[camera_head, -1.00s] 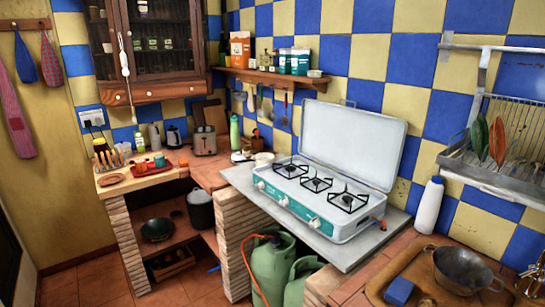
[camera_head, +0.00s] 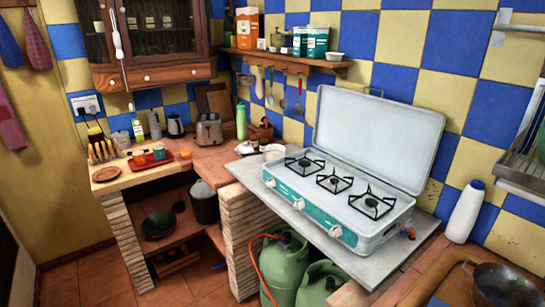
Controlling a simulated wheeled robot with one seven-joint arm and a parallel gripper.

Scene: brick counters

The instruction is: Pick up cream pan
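I cannot clearly make out a cream pan. A small pale round dish (camera_head: 273,151), perhaps a pan or bowl, sits on the counter behind the stove's left end. A white item (camera_head: 246,148) lies just left of it, too small to identify. A dark pan (camera_head: 159,225) rests on the low shelf under the left counter. A dark metal pan or colander (camera_head: 505,285) stands at the lower right, partly cut off by the frame edge. My gripper is not in view.
A camping stove (camera_head: 340,200) with its lid up fills the middle counter. Green gas bottles (camera_head: 285,265) stand below. A toaster (camera_head: 209,130), a red tray (camera_head: 150,164) and a white bottle (camera_head: 465,211) stand on the counters. Floor (camera_head: 85,280) shows at lower left.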

